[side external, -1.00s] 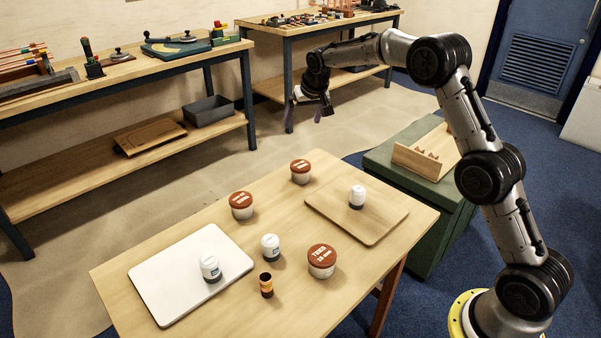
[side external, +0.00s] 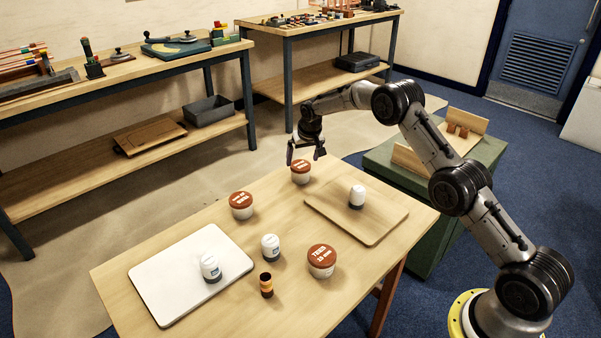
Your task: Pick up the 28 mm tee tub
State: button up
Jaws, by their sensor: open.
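Three white tubs with red-brown lids stand upright on the wooden table. The nearest tub (side external: 321,261) has white lid lettering that looks like "TEES" over a size in mm; I cannot read the number surely. Another tub (side external: 241,206) stands left of the table's middle, and a third tub (side external: 301,174) stands near the far edge. The lid lettering on these two is too small to read, so I cannot tell which tub is the 28 mm one. My gripper (side external: 306,158) is open and empty, fingers down, by the far tub in the picture; contact is not visible.
A white board (side external: 165,285) carries a white-topped jar (side external: 210,267). Another jar (side external: 270,247) and a small dark-and-orange bottle (side external: 266,285) stand between board and nearest tub. A wooden board (side external: 375,228) carries a third jar (side external: 357,197). The table's front left is clear.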

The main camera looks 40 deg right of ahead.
aim_at(300, 165)
jog(key=shift+x, duration=2.35)
jog(key=shift+a, duration=0.15)
grip_shut()
jog(key=shift+r, duration=0.15)
